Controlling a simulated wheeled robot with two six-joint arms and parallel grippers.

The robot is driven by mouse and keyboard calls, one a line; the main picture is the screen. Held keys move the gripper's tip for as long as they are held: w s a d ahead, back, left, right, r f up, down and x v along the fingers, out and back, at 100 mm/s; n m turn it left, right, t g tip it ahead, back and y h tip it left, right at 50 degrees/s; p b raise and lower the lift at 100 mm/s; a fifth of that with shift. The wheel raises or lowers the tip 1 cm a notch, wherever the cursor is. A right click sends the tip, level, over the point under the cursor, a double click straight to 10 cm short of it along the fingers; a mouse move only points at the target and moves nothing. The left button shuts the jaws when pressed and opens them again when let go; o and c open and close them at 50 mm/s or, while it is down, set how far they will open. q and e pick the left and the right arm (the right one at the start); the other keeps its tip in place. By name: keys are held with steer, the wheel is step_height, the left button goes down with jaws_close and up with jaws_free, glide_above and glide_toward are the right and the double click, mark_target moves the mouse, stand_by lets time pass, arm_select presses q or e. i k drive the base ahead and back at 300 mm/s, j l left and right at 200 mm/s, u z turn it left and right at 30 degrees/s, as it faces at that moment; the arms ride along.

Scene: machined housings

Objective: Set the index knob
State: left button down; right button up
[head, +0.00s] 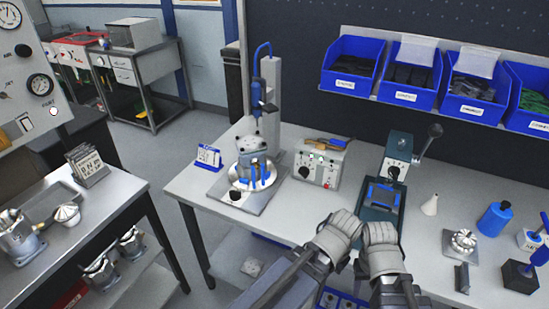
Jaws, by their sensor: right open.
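Several black knobs show, and I cannot tell which one is the index knob. One black knob (235,196) sits on the front of the base plate of a fixture with a grey housing (252,150) and blue pins. Another knob (304,172) is on the front of a beige control box (318,168). A third knob (395,171) is on the dark green device with a lever. My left gripper (343,232) and my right gripper (380,234) are side by side in front of the green device. Their fingertips are hard to make out. Nothing held is visible.
The workbench (310,205) is clear between fixture and grippers. Blue bins (350,66) hang behind. A second table (90,245) with housings is at left.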

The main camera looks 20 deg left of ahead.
mark_target(234, 194)
steer(key=u, duration=1.05)
steer(key=i+j+z, duration=0.1)
steer(key=i+j, duration=0.05)
steer(key=j, duration=0.05)
